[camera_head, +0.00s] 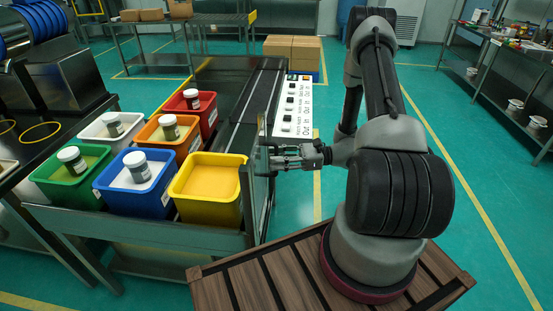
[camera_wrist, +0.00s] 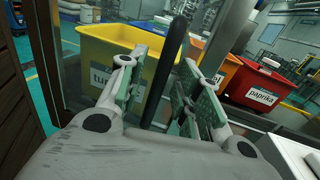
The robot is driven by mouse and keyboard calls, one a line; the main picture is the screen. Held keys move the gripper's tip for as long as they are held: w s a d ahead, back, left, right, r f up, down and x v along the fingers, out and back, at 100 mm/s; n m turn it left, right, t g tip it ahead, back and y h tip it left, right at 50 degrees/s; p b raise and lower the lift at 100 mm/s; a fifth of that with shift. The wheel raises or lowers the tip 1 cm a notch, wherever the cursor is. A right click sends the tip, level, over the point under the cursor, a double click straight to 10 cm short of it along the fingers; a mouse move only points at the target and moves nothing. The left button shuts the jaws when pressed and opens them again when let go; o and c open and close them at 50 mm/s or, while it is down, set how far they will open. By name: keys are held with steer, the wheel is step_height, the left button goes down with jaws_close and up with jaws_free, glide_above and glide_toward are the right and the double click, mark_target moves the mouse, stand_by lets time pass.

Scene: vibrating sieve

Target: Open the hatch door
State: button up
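The hatch door is a clear panel (camera_head: 258,190) at the right side of the cart, beside the yellow bin (camera_head: 205,185). It stands upright and looks shut, though its edges are hard to make out. Its dark vertical handle (camera_wrist: 168,65) runs between my fingers in the wrist view. My gripper (camera_head: 277,157) is at the panel from the right, and its fingers straddle the handle in the wrist view (camera_wrist: 160,75). The fingers are apart, with a gap visible beside the handle. Whether either pad touches it cannot be told.
Behind the panel are the yellow bin and a red bin labelled paprika (camera_wrist: 262,92). Green (camera_head: 70,180), blue (camera_head: 135,185), white and orange bins with jars stand on the cart. A labelled switch panel (camera_head: 291,107) lies beyond my gripper. The floor to the right is clear.

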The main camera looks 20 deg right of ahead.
steer(key=shift+a, duration=0.25)
steer(key=shift+c, duration=0.4)
jaws_close()
steer(key=shift+d, duration=0.1)
